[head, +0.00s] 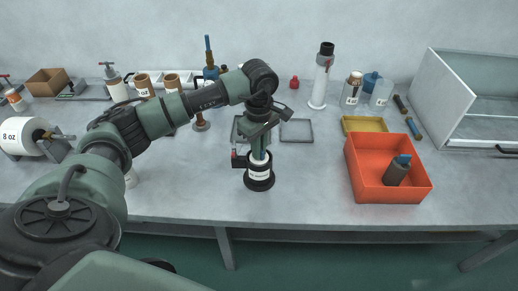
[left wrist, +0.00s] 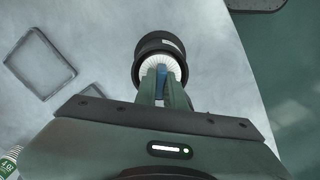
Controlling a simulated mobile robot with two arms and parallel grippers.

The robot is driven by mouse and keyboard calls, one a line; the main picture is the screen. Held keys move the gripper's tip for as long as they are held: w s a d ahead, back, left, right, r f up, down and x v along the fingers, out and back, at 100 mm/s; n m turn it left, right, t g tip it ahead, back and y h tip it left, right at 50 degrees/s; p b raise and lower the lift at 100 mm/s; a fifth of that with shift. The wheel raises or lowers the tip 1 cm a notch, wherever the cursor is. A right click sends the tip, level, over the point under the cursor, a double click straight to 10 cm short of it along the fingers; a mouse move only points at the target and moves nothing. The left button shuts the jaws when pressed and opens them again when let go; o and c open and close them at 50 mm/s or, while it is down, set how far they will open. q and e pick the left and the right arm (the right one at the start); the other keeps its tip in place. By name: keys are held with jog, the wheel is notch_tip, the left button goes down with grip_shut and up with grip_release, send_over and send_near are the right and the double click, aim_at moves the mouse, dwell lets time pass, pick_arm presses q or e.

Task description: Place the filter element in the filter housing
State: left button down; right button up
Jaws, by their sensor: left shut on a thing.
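The filter housing (head: 260,183) is a dark cylinder with a white label, standing upright on the bench near its front edge. In the left wrist view the housing (left wrist: 155,42) shows as a black round body with a wide rim. My left gripper (head: 259,150) points down directly above it, fingers close to its top. The gripper (left wrist: 163,88) is shut on the filter element (left wrist: 148,65), whose white pleated top and blue middle show around the fingers. The element looks lined up with the housing's opening; how deep it sits is hidden. My right gripper is out of view.
An orange bin (head: 362,185) at right holds a dark canister with a blue cap (head: 396,172). A yellow tray (head: 364,124) lies behind it. A dark-framed flat tray (head: 297,131) lies behind the housing. Bench between housing and bin is clear.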

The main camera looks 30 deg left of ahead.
pick_arm(q)
jog(key=shift+s+d+f+b, duration=0.1)
jog(key=shift+s+f+b, duration=0.25)
jog(key=shift+f, duration=0.35)
jog(key=c, duration=1.5)
grip_release()
jog(key=shift+w, duration=0.1)
jog(key=shift+r+p, duration=0.25)
jog(key=shift+p, duration=0.05)
jog(key=shift+r+p, duration=0.45)
jog(key=shift+p, duration=0.1)
jog(key=r+b, duration=0.2)
jog(key=shift+w+r, duration=0.3)
jog(key=shift+w, duration=0.1)
notch_tip(320, 180, up, 10)
jog(key=b, duration=0.2)
jog(key=shift+s+f, duration=0.15)
jog(key=shift+f, duration=0.1)
